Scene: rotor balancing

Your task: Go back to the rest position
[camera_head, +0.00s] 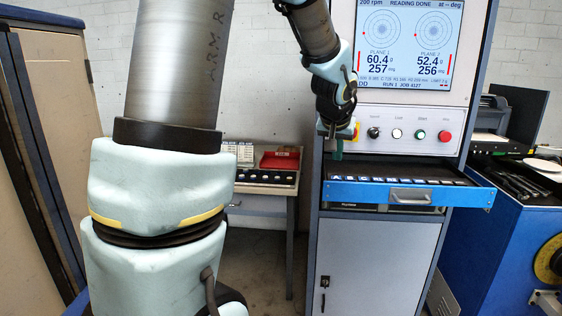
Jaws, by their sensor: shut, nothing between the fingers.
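My gripper (336,149) is shut and empty. It points downward over the left end of the open blue drawer (385,194), in front of the cabinet. I cannot tell its exact height above the drawer. My arm reaches in from the top of the view and its near links fill the left middle. The balancing console (340,225) shows READING DONE on its screen (411,45), with values for plane 1 and plane 2. A row of small dark pieces with pale labels lies in the drawer.
A row of buttons (420,135) sits below the screen. A side table (292,189) with a red box (281,160) stands left of the console. A blue machine (510,235) stands at the right. A brown cabinet (50,100) stands at the left edge.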

